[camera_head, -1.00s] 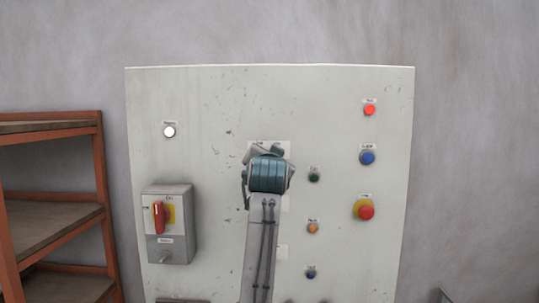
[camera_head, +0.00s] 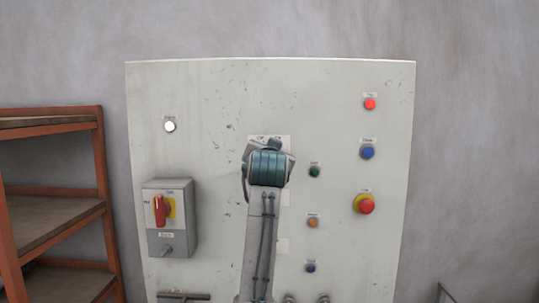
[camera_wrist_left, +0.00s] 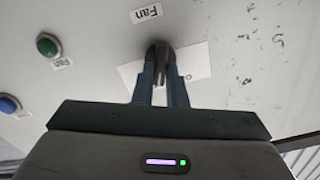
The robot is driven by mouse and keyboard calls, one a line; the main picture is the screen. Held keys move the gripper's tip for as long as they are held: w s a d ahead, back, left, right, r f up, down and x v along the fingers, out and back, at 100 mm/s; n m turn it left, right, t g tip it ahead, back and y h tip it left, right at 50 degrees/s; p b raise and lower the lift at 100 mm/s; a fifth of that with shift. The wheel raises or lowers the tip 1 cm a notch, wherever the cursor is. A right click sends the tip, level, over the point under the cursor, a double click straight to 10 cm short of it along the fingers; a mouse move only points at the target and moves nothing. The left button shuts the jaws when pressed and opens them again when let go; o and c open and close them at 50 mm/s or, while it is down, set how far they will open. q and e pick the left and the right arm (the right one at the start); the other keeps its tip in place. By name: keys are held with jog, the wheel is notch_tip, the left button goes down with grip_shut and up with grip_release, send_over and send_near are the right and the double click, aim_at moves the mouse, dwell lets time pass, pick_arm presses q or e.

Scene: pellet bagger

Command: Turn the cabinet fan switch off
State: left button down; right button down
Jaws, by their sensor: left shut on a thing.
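The fan switch (camera_wrist_left: 158,50) is a dark knob on the cabinet's pale front, under a tilted "Fan" label (camera_wrist_left: 148,11) in the left wrist view. My left gripper (camera_wrist_left: 160,78) is shut on the knob, one finger on each side. A white plate (camera_wrist_left: 194,65) shows partly behind the fingers. In the head view my own left arm covers the switch, and only part of its white plate (camera_head: 286,142) shows above the arm. The exact angle of the knob is hard to read. My right gripper is not in view.
The cabinet (camera_head: 210,100) also carries a green button (camera_head: 314,171), an amber button (camera_head: 312,222), a red emergency button (camera_head: 365,204) and a red-handled isolator (camera_head: 160,210). A lit white lamp (camera_head: 169,126) is upper left. Shelving (camera_head: 50,222) stands at the left.

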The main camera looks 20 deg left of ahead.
pick_arm(q)
jog(key=n+b, duration=0.1)
jog(key=n, duration=0.9)
jog(key=shift+a, duration=0.2)
jog(key=shift+n, duration=0.3)
jog(key=c, duration=1.5)
grip_release()
jog(key=shift+o, duration=0.2)
jog(key=shift+s+b, duration=0.1)
jog(key=shift+b, duration=0.2)
jog(key=b+v, duration=0.5)
jog(key=v, duration=0.5)
jog(key=shift+s, duration=0.35)
